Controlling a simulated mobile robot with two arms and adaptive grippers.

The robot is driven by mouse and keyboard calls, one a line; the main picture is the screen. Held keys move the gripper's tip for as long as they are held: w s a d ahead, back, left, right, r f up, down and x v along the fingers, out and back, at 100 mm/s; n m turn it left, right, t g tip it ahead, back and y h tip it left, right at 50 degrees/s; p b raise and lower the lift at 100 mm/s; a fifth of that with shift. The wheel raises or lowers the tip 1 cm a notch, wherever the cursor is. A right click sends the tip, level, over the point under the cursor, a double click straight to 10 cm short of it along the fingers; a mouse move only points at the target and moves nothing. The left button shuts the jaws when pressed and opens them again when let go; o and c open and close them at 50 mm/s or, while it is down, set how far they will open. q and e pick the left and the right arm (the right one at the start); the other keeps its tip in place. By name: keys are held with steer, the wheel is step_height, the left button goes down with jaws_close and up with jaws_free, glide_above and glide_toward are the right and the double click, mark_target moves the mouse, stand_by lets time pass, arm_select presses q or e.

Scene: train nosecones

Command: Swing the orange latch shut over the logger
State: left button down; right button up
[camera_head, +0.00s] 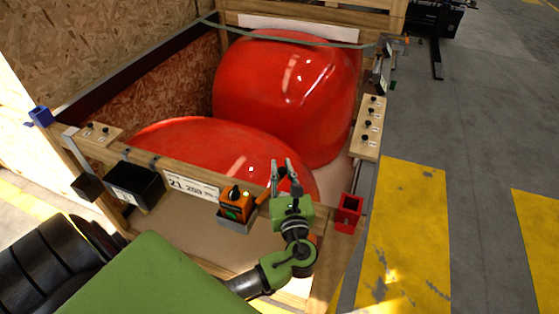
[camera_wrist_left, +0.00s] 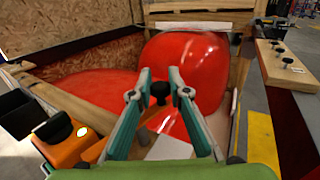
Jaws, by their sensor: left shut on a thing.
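The logger (camera_head: 236,206) is an orange box with a black knob and a green light, on the crate's front rail. It also shows at lower left in the left wrist view (camera_wrist_left: 72,150). The orange latch (camera_head: 263,197) shows as a small strip between the logger and my left gripper. In the left wrist view the latch's orange arm (camera_wrist_left: 165,122) lies below a black knob (camera_wrist_left: 160,91). My left gripper (camera_head: 284,170) is right of the logger, its fingers (camera_wrist_left: 160,82) shut around the knob. The latch stands off to the logger's side, not over it. My right gripper is not in view.
Two large red nosecones (camera_head: 290,95) fill the wooden crate behind the rail. A black bin (camera_head: 138,186) and a number label (camera_head: 192,186) are left of the logger. A red bracket (camera_head: 348,212) is at the right corner. Grey floor (camera_head: 480,120) lies open to the right.

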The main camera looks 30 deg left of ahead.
arm_select(q)
steer(key=shift+s+d+r+m+t+h+p, duration=0.15)
steer(key=shift+m+t+h+p, duration=0.15)
steer(key=shift+m+t+h, duration=0.25)
steer(key=shift+w+d+m+t+h+p, duration=0.15)
steer(key=shift+m+t+h+p, duration=0.25)
steer(key=shift+h, duration=0.25)
steer(key=shift+s+d+m+t+h, duration=0.15)
steer(key=shift+m+t+h, duration=0.2)
steer(key=shift+m+h, duration=0.2)
steer(key=shift+s+d+m+t+h, duration=0.15)
steer(key=shift+m+t+h, duration=0.2)
steer(key=shift+h, duration=0.3)
steer(key=shift+s+d+f+m+t+h+b, duration=0.1)
steer(key=shift+d+m+t+h+b, duration=0.15)
steer(key=shift+m+h, duration=0.65)
steer(key=shift+s+d+f+m+t+h+b, duration=0.2)
steer(key=shift+m+h, duration=0.25)
steer(key=shift+h, duration=0.7)
steer(key=shift+w+d+r+m+t+h+b, duration=0.15)
steer(key=shift+m+t+h+b, duration=0.15)
steer(key=shift+m+h, duration=0.6)
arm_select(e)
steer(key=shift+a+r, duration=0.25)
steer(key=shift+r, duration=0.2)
arm_select(q)
steer(key=shift+d+h, duration=0.1)
steer(key=shift+h, duration=0.15)
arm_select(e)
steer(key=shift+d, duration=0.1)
